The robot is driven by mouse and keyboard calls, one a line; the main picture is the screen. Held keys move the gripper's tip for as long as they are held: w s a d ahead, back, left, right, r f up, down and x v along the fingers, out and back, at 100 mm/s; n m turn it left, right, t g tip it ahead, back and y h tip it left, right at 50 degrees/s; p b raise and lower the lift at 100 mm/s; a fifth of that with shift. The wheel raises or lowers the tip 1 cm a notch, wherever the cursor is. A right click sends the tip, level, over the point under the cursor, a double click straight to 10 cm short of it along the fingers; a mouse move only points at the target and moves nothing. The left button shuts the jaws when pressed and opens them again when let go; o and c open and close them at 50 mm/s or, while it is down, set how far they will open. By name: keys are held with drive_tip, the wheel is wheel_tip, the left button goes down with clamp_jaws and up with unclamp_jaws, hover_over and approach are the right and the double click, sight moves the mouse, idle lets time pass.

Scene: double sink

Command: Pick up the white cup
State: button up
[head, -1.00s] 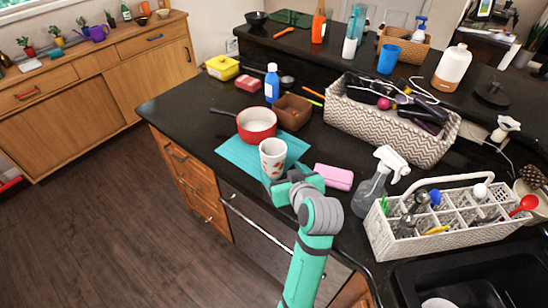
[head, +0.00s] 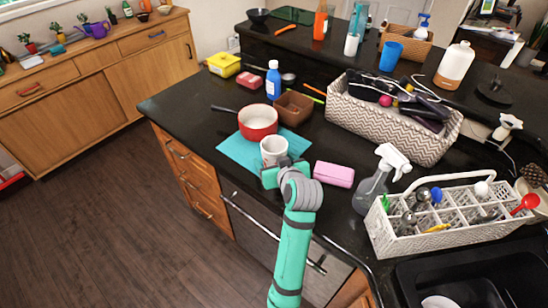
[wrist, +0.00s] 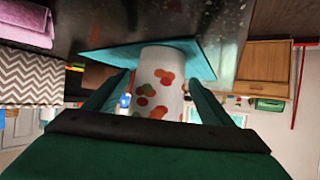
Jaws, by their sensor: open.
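The white cup (head: 274,150) stands upright on the turquoise mat (head: 236,152), near the counter's front edge. In the wrist view, which is upside down, the cup (wrist: 158,80) shows red, orange and green spots. My gripper (head: 270,174) is at the front of the cup, and its head hides the cup's lower part in the head view. In the wrist view my gripper (wrist: 155,96) is open, with one finger on each side of the cup. I cannot tell whether either finger touches it.
A red pan (head: 257,121) stands just behind the cup, with a brown bowl (head: 294,108) beside it. A pink block (head: 334,174), a spray bottle (head: 377,182) and a white utensil caddy (head: 448,222) stand to the right. The counter left of the mat is clear.

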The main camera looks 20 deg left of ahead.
drive_tip(key=c, duration=1.3)
drive_tip(key=shift+r, duration=0.15)
